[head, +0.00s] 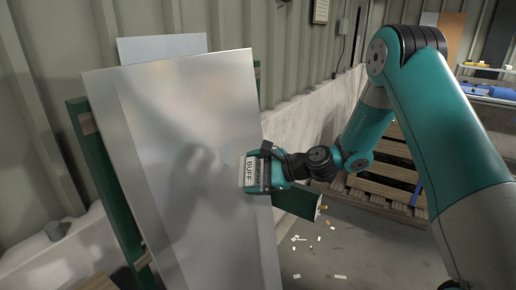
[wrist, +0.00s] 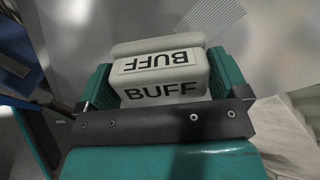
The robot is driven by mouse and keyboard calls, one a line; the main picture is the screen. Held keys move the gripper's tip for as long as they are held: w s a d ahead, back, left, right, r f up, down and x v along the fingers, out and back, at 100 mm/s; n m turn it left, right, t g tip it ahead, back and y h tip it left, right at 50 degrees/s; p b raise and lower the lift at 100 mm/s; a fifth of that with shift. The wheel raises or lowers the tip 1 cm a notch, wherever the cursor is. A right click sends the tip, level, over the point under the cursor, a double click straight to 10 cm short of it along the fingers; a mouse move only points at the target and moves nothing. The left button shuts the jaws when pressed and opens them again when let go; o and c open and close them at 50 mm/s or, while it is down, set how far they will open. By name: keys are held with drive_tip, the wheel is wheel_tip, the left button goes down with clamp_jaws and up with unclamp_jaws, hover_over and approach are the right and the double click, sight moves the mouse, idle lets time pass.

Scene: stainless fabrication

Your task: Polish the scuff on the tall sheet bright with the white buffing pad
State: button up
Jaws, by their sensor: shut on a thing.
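The tall sheet (head: 185,170) is a bright metal panel leaning on a green frame. The scuff appears as a pale patch (head: 229,157) near its right edge; in the wrist view it is a finely lined patch (wrist: 209,17) at the top, beyond and right of the pad. My gripper (head: 264,170) is shut on the white buffing pad (head: 250,171), marked BUFF, in front of the sheet's right side. In the wrist view the pad (wrist: 160,77) sits between the teal fingers of my gripper (wrist: 159,82). I cannot tell whether the pad touches the sheet.
A green rack (head: 85,150) supports the sheet, with another panel (head: 160,47) behind. A low concrete wall (head: 300,124) runs behind. Wooden pallets (head: 375,190) stand right of it. Small scraps (head: 300,240) litter the floor. A bench with blue items (head: 490,90) is far right.

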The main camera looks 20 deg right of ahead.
sight(257, 158)
drive_tip(key=r+t, duration=0.1)
drive_tip(key=w+d+r+m+t, duration=0.1)
drive_tip(key=r, duration=0.1)
drive_tip(key=r+m+t, duration=0.1)
drive_tip(key=r, duration=0.1)
drive_tip(key=shift+w+d+r+t+h, duration=0.2)
drive_tip(key=shift+w+d+t+h, duration=0.1)
drive_tip(key=shift+t+h, duration=0.1)
drive_tip(key=shift+w+r+m, duration=0.1)
drive_tip(key=shift+r+m, duration=0.05)
drive_tip(key=shift+m, duration=0.15)
drive_tip(key=shift+p+x, duration=1.15)
drive_tip(key=shift+x, duration=1.7)
drive_tip(key=shift+p+x, duration=0.4)
drive_tip(key=shift+x, duration=0.55)
drive_tip(key=shift+s+d+f+b, duration=0.15)
drive_tip(key=shift+f+b, duration=0.6)
drive_tip(key=shift+f, duration=0.15)
drive_tip(key=shift+s+d+f+b, duration=0.15)
drive_tip(key=shift+f+b, duration=0.55)
drive_tip(key=shift+f, duration=0.2)
